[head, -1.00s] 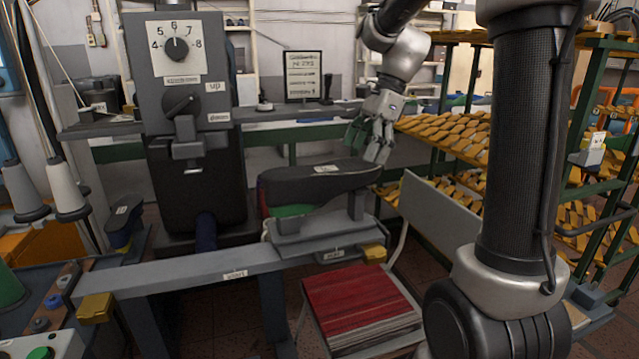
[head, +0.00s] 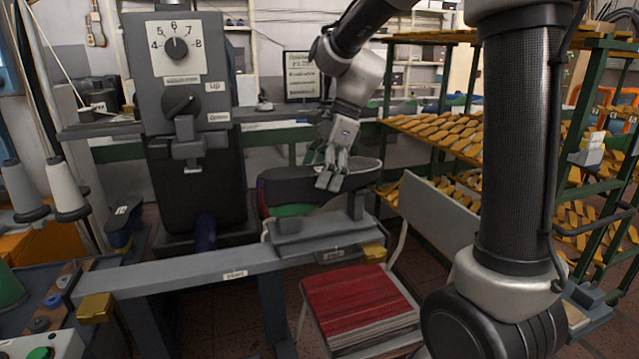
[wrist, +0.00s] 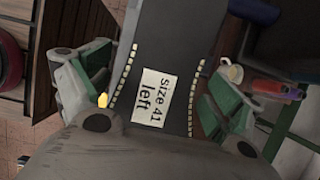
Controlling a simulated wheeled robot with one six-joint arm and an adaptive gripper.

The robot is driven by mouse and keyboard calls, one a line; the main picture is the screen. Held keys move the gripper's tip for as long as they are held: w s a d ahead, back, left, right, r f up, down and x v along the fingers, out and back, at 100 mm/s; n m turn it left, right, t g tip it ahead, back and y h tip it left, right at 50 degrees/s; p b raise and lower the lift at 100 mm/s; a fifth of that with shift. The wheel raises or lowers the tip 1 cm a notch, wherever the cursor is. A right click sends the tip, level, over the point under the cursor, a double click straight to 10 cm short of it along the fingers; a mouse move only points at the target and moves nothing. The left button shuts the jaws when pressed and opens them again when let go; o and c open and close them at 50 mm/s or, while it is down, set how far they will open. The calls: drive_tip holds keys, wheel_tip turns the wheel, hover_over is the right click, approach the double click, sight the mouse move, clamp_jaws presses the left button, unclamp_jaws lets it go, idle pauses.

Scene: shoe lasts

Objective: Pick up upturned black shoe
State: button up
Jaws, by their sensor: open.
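The upturned black shoe (head: 290,188) rests sole up on a grey stand (head: 320,232) in the head view. My gripper (head: 333,180) is over its middle, pointing down and hiding part of it. In the wrist view the dark sole (wrist: 185,25) runs between the fingers, with a label reading "Size 41 left" and rows of pale stitches along both edges. My open gripper (wrist: 152,92) has one green-padded finger on each side of the shoe, with gaps visible. I cannot tell how far down the fingers reach.
A grey machine (head: 195,110) with a dial stands left of the shoe. A chair (head: 360,300) with a red seat is in front, to the right. Racks of yellow shoe lasts (head: 440,135) fill the right. A grey bench beam (head: 200,270) runs below the stand.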

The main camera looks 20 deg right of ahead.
drive_tip(key=c, duration=1.5)
drive_tip(key=shift+c, duration=0.8)
drive_tip(key=shift+r, duration=0.15)
